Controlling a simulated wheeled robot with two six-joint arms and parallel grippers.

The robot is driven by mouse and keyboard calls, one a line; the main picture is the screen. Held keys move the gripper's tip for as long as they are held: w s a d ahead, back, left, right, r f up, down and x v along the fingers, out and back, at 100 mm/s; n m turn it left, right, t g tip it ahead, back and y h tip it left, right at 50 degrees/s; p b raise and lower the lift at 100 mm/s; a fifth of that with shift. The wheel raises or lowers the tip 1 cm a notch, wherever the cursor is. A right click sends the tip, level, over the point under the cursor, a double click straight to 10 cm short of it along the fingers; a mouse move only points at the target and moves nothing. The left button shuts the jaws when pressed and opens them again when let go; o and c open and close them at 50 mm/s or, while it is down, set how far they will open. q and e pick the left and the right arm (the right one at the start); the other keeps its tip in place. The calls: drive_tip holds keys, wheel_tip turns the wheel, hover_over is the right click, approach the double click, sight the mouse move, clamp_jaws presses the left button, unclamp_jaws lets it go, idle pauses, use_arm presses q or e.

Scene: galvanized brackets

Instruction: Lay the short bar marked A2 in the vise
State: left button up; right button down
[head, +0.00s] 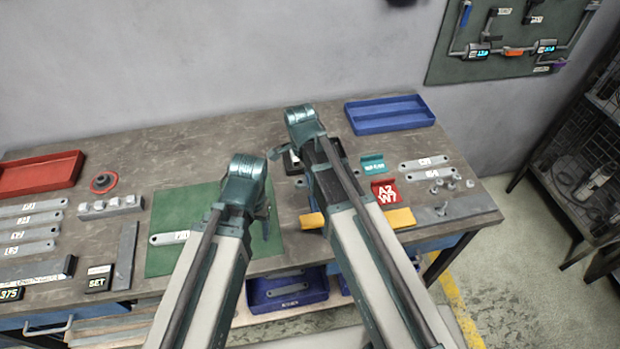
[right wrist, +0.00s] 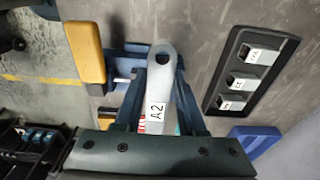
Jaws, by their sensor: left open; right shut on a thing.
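The short bar marked A2 (right wrist: 161,82) is pale grey with a round hole near its far end. My right gripper (right wrist: 160,72) is shut on it, a finger on each side. In the head view my right arm hides this bar and most of that gripper. A yellow block (right wrist: 86,52) beside a blue part and a metal rod shows left of the bar; it may belong to the vise. Yellow pieces (head: 398,218) also show beside my right arm in the head view; the vise is mostly hidden. My left gripper (head: 264,214) is open over the green mat (head: 163,262).
A pale labelled bar (head: 170,238) lies on the green mat. A black holder (right wrist: 221,98) with labelled slots stands right of the bar in the wrist view. A blue tray (head: 390,113) is at the back, a red tray (head: 38,174) at the left, a red sign (head: 385,194) at the right.

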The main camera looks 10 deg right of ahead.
use_arm(q)
drive_tip(key=shift+f, duration=0.1)
use_arm(e)
drive_tip(key=shift+f, duration=0.1)
use_arm(q)
drive_tip(key=shift+f+b, duration=3.3)
drive_tip(key=shift+b, duration=0.1)
use_arm(e)
drive_tip(key=shift+f, duration=3.35)
drive_tip(key=shift+c, duration=2.1)
unclamp_jaws()
use_arm(q)
drive_tip(key=shift+r, duration=0.15)
use_arm(e)
drive_tip(key=shift+r, duration=0.2)
drive_tip(key=r+p, duration=0.4)
drive_tip(key=a+r+p, duration=0.1)
drive_tip(key=r+p, duration=0.8)
drive_tip(key=shift+a+r+p, duration=0.2)
drive_tip(key=shift+r+p, duration=0.05)
drive_tip(key=shift+p, duration=0.15)
use_arm(q)
wheel_tip(320, 180, up, 14)
drive_tip(key=shift+f, duration=0.25)
